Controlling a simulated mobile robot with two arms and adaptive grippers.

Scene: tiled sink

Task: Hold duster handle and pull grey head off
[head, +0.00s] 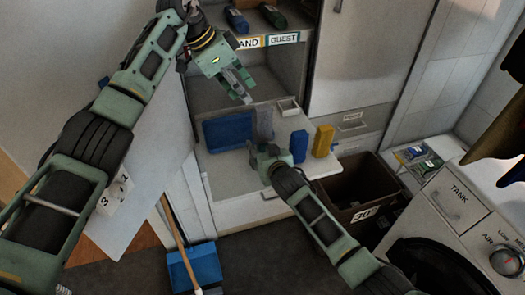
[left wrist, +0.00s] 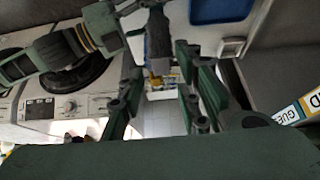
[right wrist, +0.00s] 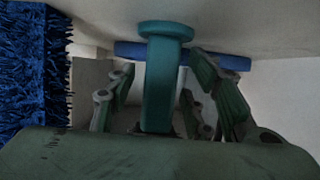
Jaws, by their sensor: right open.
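The grey duster head (head: 263,122) lies on the counter shelf and also shows in the left wrist view (left wrist: 158,42). A teal handle (right wrist: 160,85) with a wider cap stands between the fingers of my right gripper (right wrist: 165,95) in the right wrist view; contact is not clear. In the head view my right gripper (head: 264,152) is low, just in front of the grey head and hides the handle. It is open. My left gripper (head: 244,95) is above and behind the grey head, fingers apart and empty; its fingers also show in the left wrist view (left wrist: 163,85).
A blue tray (head: 226,132) lies left of the grey head. A small white box (head: 288,106) is behind it. A blue shaggy block (head: 299,146) and a yellow block (head: 323,140) stand to the right. A dark bin (head: 352,185) is below the shelf's right side.

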